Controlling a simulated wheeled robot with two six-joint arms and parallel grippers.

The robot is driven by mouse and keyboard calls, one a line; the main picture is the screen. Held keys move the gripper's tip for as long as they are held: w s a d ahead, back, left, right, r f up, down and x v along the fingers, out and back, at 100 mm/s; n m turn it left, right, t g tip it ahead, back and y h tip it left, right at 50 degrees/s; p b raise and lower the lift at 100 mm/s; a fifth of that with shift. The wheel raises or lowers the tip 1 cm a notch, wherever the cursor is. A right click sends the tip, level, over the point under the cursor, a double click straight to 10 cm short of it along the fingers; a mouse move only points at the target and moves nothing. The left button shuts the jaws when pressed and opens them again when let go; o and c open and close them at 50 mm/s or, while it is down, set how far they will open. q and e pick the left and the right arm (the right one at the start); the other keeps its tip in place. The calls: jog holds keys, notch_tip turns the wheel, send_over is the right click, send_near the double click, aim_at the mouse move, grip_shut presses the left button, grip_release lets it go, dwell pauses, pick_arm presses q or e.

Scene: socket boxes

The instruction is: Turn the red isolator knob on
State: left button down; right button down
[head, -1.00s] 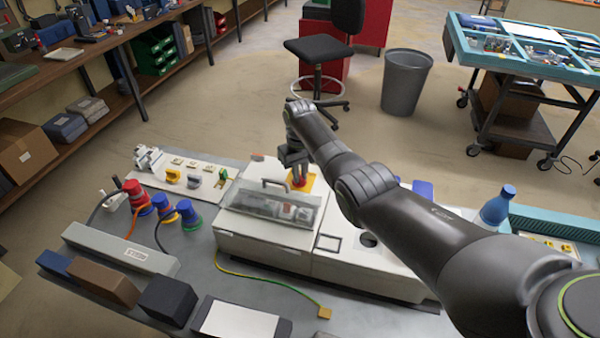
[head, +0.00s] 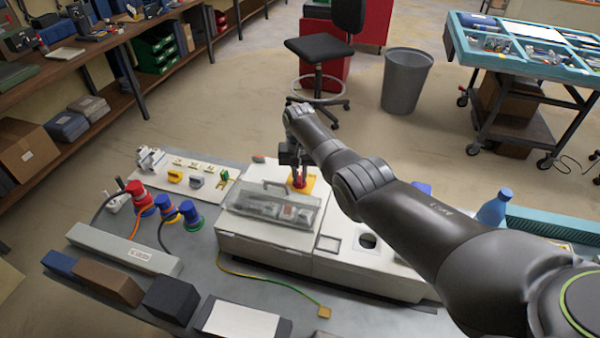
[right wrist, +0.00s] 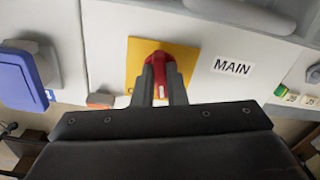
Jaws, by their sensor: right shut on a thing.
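The red isolator knob (right wrist: 158,60) sits on a yellow plate (right wrist: 183,55) beside the label MAIN in the right wrist view. In the head view the knob (head: 299,181) shows small on its yellow plate (head: 308,184), on the white socket box. My right gripper (right wrist: 160,88) is shut on the knob, one finger on each side of it. In the head view my right gripper (head: 293,165) comes down onto the knob from above. The fingers hide part of the knob and plate. My left gripper is not in view.
A clear-lidded compartment (head: 270,204) with a handle is just left of the knob. Red and blue plugs (head: 165,206) stand further left. A blue bottle (head: 496,206) stands at the right, behind my arm. A dark block (head: 168,301) lies at the front of the table.

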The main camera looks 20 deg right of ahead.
jog(key=m, duration=0.5)
jog(key=shift+w+a+r+m, duration=0.1)
jog(key=shift+w+a+m, duration=0.05)
jog(key=shift+m, duration=0.15)
jog(key=m, duration=0.3)
jog(key=shift+w+m, duration=0.15)
jog(key=shift+m, duration=1.45)
jog(key=c, duration=1.5)
grip_release()
jog(key=shift+o, duration=0.2)
jog(key=shift+r+p, duration=0.5)
jog(key=shift+p, duration=0.1)
notch_tip(320, 180, up, 5)
jog(key=shift+f+p, duration=0.1)
jog(key=shift+p, duration=0.85)
notch_tip(320, 180, up, 12)
jog(key=b, duration=0.2)
jog(key=shift+f, duration=0.2)
